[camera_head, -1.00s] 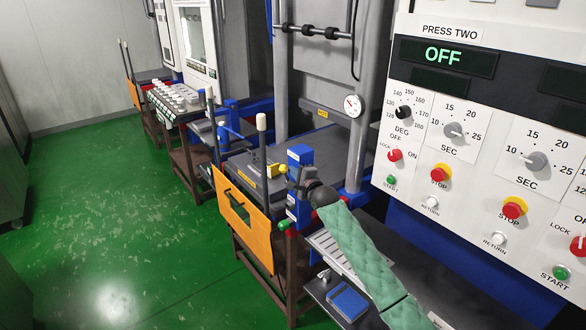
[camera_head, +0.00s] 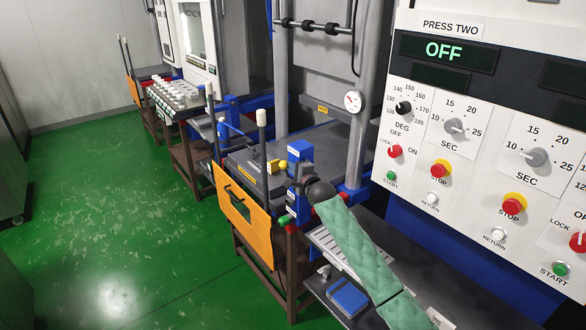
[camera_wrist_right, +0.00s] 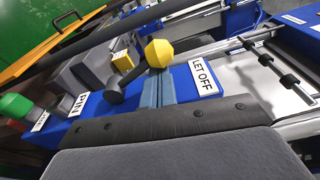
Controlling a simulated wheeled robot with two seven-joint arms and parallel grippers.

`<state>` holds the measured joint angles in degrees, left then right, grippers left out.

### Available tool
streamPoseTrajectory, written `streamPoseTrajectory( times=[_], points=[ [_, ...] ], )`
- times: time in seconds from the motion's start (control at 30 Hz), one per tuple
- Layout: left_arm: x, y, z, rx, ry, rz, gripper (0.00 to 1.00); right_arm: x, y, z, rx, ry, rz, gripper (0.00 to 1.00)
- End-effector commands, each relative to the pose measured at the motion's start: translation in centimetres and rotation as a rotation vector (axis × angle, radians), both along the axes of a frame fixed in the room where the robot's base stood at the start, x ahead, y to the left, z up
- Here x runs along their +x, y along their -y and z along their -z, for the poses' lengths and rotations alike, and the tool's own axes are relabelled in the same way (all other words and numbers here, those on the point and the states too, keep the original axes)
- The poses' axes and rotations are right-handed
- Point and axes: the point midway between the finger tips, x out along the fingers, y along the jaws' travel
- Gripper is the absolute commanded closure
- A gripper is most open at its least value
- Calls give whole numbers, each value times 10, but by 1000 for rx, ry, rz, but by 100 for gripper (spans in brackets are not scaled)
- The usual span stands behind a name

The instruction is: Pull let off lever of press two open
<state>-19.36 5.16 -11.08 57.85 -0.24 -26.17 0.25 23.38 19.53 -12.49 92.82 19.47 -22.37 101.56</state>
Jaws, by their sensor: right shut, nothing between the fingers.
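The let off lever of press two has a dark arm and a yellow ball knob (camera_wrist_right: 160,52), beside the blue valve block with the white LET OFF label (camera_wrist_right: 204,77). In the head view the yellow knob (camera_head: 284,165) sits just left of my right gripper (camera_head: 295,172). My right gripper's two blue-grey fingers (camera_wrist_right: 158,80) are shut together with nothing between them. In the right wrist view their tips lie right by the knob, on its near side; I cannot tell whether they touch it. My left gripper is not in view.
A green knob (camera_wrist_right: 15,106) and a PIN label (camera_wrist_right: 78,104) lie to the left on the valve block. An orange guard plate (camera_head: 243,215) stands left of the gripper. The PRESS TWO control panel (camera_head: 480,110) rises at right. The green floor (camera_head: 110,220) at left is clear.

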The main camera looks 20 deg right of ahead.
Motion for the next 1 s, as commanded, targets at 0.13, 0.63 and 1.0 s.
streamPoseTrajectory(
  times=[0.13, 0.63, 1.0],
  points=[
    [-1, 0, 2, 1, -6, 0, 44, -1, -2, 1, -22, 9, -1, 100],
    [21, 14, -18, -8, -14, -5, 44, -7, -20, 9, -291, 106, -1, 100],
    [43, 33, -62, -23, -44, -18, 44, -14, -38, 23, -625, 228, 0, 100]
  ],
)
